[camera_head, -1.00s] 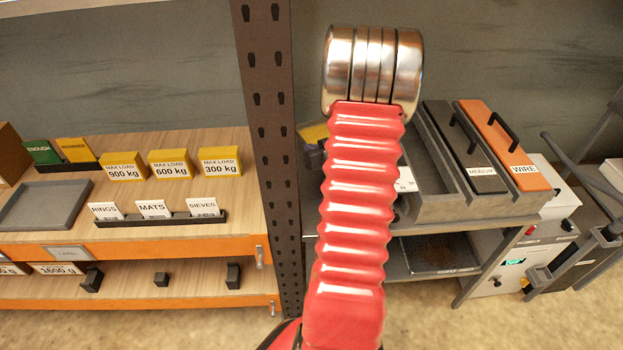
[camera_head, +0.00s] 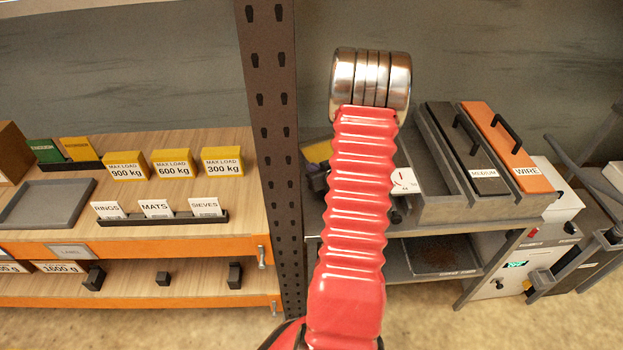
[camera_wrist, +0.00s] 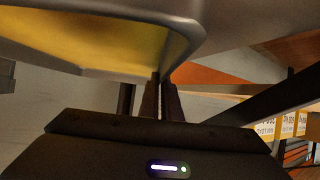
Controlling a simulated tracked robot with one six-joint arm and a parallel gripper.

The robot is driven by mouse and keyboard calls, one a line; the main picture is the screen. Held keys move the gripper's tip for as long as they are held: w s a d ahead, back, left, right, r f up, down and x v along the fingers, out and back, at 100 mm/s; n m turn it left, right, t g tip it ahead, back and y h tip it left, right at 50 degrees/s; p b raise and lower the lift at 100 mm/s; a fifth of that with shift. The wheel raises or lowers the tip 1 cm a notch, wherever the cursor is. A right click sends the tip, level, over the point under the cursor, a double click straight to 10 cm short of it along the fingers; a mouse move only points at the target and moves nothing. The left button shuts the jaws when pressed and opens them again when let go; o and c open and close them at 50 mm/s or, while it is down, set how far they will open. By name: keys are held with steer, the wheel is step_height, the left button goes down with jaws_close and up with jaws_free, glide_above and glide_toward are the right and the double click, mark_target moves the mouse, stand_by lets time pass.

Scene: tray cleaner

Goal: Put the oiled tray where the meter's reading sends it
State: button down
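The oiled tray, grey metal with a yellow film, fills the top of the wrist view (camera_wrist: 215,22). My gripper (camera_wrist: 161,92) has its dark fingers close together at the tray's lower edge and looks shut on it. In the head view my red arm hides most of the gripper; a yellow and grey piece, apparently the tray (camera_head: 318,152), shows left of the arm. The meter's white dial (camera_head: 404,181) shows right of the arm. Its needle is partly visible, but its scale is too small and too covered to read surely.
Left shelf: a grey tray (camera_head: 47,204), yellow max-load blocks (camera_head: 173,164), and a card rack (camera_head: 160,218) reading RINGS, MATS, SIEVES. A dark post (camera_head: 271,150) divides the shelves. Right: a grey holder (camera_head: 440,208) with MEDIUM (camera_head: 487,181) and orange WIRE (camera_head: 522,170) brushes.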

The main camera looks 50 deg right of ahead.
steer(key=a, duration=0.1)
steer(key=s+a, duration=0.1)
steer(key=a, duration=0.1)
steer(key=shift+s+a, duration=0.25)
steer(key=shift+s, duration=0.05)
steer(key=shift+f, duration=0.55)
steer(key=shift+f, duration=0.1)
steer(key=c, duration=2)
jaws_free()
steer(key=v, duration=1.2)
steer(key=shift+d, duration=0.1)
